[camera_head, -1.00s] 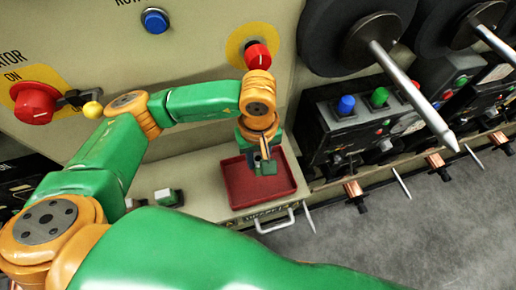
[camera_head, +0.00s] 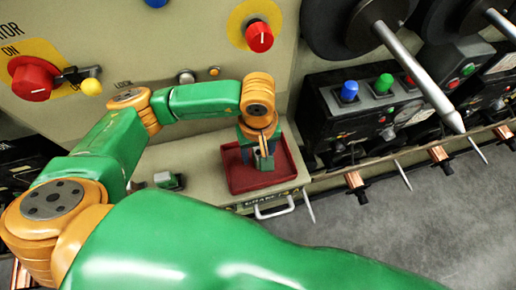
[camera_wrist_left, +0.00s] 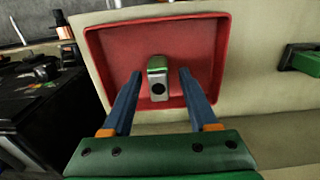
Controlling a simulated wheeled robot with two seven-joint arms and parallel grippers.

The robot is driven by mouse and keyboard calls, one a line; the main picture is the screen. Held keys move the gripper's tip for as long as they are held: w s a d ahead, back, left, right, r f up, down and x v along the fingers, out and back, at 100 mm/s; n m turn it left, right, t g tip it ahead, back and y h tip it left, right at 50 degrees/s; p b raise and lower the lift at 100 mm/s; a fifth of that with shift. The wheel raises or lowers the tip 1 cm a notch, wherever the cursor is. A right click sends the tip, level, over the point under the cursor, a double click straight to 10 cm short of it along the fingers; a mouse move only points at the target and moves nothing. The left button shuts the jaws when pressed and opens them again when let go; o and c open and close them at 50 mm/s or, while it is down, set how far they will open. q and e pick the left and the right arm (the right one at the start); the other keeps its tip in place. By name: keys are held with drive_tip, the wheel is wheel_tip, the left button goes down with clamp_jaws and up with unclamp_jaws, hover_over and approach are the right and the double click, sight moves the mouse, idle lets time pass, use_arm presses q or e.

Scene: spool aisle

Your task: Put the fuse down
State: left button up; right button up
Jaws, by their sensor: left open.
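The fuse (camera_wrist_left: 158,78), a small block with a green top and a pale face with a dark round hole, is at the red tray (camera_wrist_left: 105,60). In the head view the fuse (camera_head: 265,162) shows at the fingertips, inside the outline of the tray (camera_head: 285,178). My left gripper (camera_wrist_left: 160,74) is open, one blue finger on each side of the fuse with a visible gap to both. In the head view my left gripper (camera_head: 260,148) points down over the tray and partly hides the fuse. My right gripper is out of view.
A green-and-pale block (camera_head: 168,181) sits on the ledge left of the tray. A red knob (camera_head: 259,37) is on the panel above the gripper. A black control box (camera_head: 350,105) stands to the right. A drawer handle (camera_head: 273,208) sticks out below the tray.

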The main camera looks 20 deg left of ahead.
sight(258, 154)
use_arm(q)
drive_tip(key=shift+w+r, duration=0.1)
drive_tip(key=shift+r, duration=0.25)
wheel_tip(258, 154, up, 12)
drive_tip(key=b, duration=0.2)
drive_tip(key=shift+f+b, duration=0.25)
drive_tip(key=shift+b, duration=0.1)
